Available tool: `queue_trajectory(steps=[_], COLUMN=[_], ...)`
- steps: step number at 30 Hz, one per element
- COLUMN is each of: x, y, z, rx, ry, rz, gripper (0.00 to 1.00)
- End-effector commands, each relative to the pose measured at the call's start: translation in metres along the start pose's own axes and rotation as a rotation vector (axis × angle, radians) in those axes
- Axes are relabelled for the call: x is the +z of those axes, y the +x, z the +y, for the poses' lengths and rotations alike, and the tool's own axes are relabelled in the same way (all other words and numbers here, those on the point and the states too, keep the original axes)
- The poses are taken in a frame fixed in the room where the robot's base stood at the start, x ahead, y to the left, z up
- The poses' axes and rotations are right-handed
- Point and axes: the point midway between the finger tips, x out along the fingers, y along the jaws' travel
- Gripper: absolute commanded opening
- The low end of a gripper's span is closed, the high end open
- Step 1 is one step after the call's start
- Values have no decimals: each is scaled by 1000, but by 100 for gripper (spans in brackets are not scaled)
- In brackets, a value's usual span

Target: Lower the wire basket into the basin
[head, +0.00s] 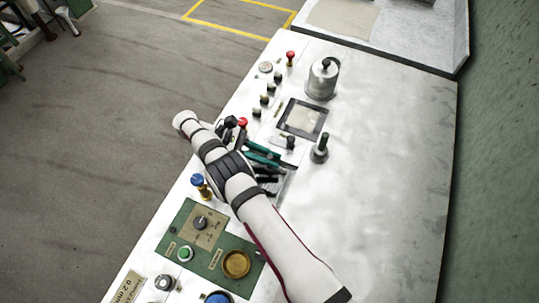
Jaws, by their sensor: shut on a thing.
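My white arm with dark joint bands reaches from the bottom right of the head view up and left across a pale worktop (385,150). Its rounded far end lies over the worktop's left edge. I cannot make out my gripper's fingers. No wire basket and no basin can be made out in this view. What lies under the arm is hidden.
A metal canister (322,78), a framed square plate (302,118) and a dark upright knob (320,149) stand on the worktop. Teal-handled tools (263,157) lie beside my arm. A green control panel (205,240) is at the front. The right side is clear.

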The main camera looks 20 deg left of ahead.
Motion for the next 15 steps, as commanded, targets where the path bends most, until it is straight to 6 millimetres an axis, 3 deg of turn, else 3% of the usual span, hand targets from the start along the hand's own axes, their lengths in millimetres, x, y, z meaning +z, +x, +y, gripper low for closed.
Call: queue_trajectory(steps=[3, 4, 9, 15], x=[-2, -3, -2, -2], y=[1, 1, 1, 1], z=[0, 0, 0, 0], rx=[0, 0, 0, -1], ry=[0, 0, 0, -1], rz=[-1, -1, 0, 0], gripper=[0, 22, 52, 55])
